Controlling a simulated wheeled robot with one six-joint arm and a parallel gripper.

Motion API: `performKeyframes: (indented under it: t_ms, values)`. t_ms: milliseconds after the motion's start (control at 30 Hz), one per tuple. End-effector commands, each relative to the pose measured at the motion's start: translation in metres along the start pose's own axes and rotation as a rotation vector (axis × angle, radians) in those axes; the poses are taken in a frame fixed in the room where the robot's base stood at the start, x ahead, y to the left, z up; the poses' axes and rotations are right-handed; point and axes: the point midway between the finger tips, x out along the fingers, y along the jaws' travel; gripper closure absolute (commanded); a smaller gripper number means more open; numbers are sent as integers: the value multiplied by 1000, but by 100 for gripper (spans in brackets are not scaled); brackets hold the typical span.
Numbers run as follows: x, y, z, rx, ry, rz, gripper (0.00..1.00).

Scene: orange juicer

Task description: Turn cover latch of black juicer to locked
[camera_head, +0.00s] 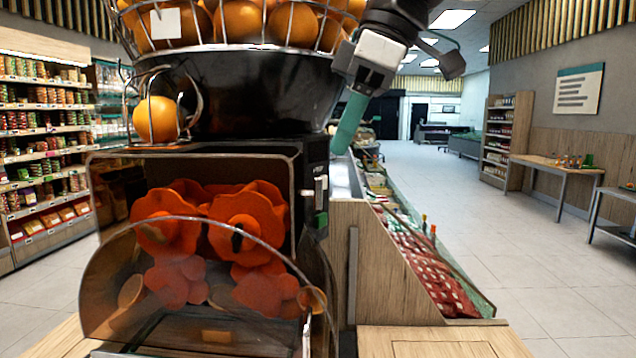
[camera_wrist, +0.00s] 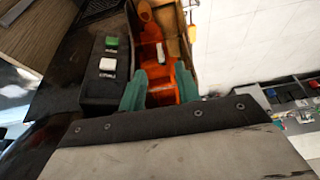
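The black juicer (camera_head: 262,90) stands at the left and centre of the head view. Its clear front cover (camera_head: 110,290) hangs in front of the orange pressing drums (camera_head: 245,225), with a gap above its curved top edge. A small metal piece (camera_head: 307,193) sits at the housing's right front edge; I cannot tell if it is the cover latch. My gripper (camera_head: 348,125) is above and right of the housing, fingers down. In the wrist view its green fingers (camera_wrist: 160,90) are apart and empty, with orange drums visible beyond and between them.
The juicer's side panel has a white button (camera_wrist: 108,65) and a green button (camera_wrist: 112,42), left of the fingers. A wire basket of oranges (camera_head: 240,20) is on top, close to my arm. A sloped produce stand (camera_head: 425,245) is behind right; open floor (camera_head: 540,270) lies beyond.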

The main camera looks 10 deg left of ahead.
Motion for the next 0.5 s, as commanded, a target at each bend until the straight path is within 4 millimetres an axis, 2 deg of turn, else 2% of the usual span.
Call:
performKeyframes:
  t_ms: [100, 500]
  values:
    - [9, 0, -8, -31, 5, -7, 67]
    - [67, -1, -7, -27, 4, -6, 67]
